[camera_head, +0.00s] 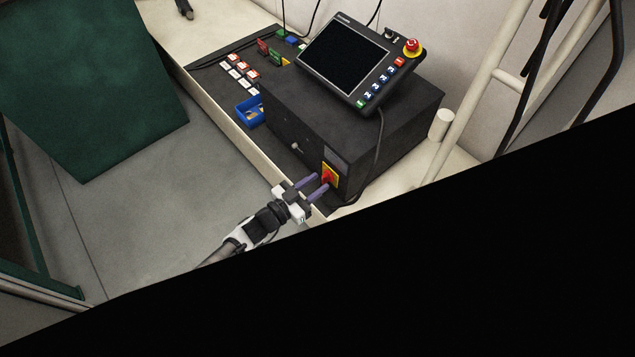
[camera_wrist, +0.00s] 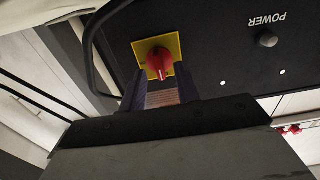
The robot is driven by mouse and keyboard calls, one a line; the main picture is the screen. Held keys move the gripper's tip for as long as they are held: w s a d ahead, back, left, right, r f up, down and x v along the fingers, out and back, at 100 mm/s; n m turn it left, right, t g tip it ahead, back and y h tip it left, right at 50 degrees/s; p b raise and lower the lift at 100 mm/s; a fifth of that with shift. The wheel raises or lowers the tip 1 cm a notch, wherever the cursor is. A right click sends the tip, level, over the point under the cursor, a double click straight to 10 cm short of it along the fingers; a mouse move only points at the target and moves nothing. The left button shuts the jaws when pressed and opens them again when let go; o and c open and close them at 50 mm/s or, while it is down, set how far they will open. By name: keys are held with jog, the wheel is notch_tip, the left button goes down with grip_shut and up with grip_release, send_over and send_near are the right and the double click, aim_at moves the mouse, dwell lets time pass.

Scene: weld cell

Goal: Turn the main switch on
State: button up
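The main switch is a red rotary knob (camera_head: 327,178) on a yellow plate, low on the front of a black control box (camera_head: 400,135). In the wrist view the red knob (camera_wrist: 158,63) sits on its yellow plate (camera_wrist: 142,47), just beyond the fingertips. My gripper (camera_head: 316,186) is open, with its two purple fingers apart and pointing at the knob. In the wrist view my gripper (camera_wrist: 160,80) has one finger on each side of the knob's lower part. I cannot tell whether the fingers touch it.
A teach pendant (camera_head: 345,60) with a red stop button rests on the box, its cable (camera_head: 378,150) hanging near the switch. A key-like fitting (camera_head: 296,147) and a blue bin (camera_head: 249,111) are to the left. A POWER knob (camera_wrist: 268,39) shows in the wrist view.

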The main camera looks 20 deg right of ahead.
jog(key=shift+w+d, duration=0.2)
jog(key=shift+d, duration=0.35)
grip_shut()
jog(key=shift+m, duration=0.4)
jog(key=m, duration=0.4)
jog(key=shift+m+b, duration=0.4)
jog(key=m, duration=0.3)
jog(key=m+b, duration=0.1)
jog(key=m, duration=0.2)
jog(key=shift+s+f, duration=0.1)
jog(key=shift+s, duration=0.1)
jog(key=shift+m, duration=0.3)
